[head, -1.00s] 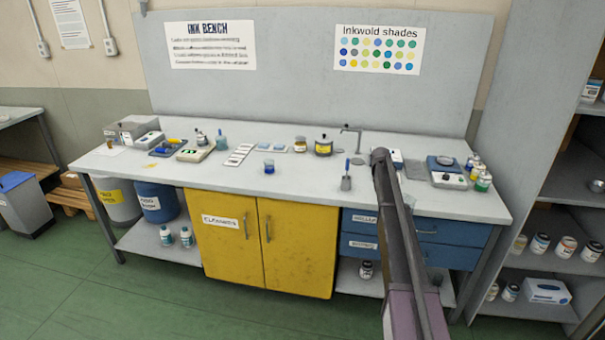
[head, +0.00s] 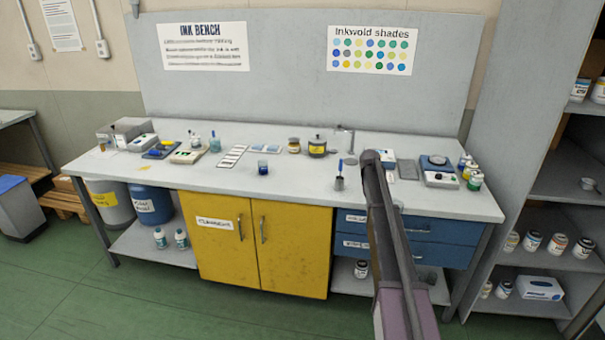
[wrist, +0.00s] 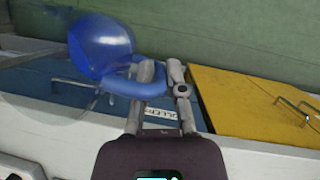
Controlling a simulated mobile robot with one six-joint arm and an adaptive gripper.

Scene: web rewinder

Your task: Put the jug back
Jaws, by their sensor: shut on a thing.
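The jug (wrist: 98,45) is a translucent blue round vessel with a thick blue handle (wrist: 120,84). In the wrist view my gripper (wrist: 160,78) is shut on the handle, and the jug hangs out to the left of the fingers. Behind it are the blue drawer fronts and the edge of the bench. In the head view my arm reaches up in front of the bench's right part; the gripper and jug cannot be made out there.
The bench top (head: 205,182) carries a beaker with blue liquid (head: 263,167), a dark pot (head: 317,148), a cup with a blue-handled tool (head: 339,183) and a scale (head: 439,178). Shelves (head: 540,245) stand at the right.

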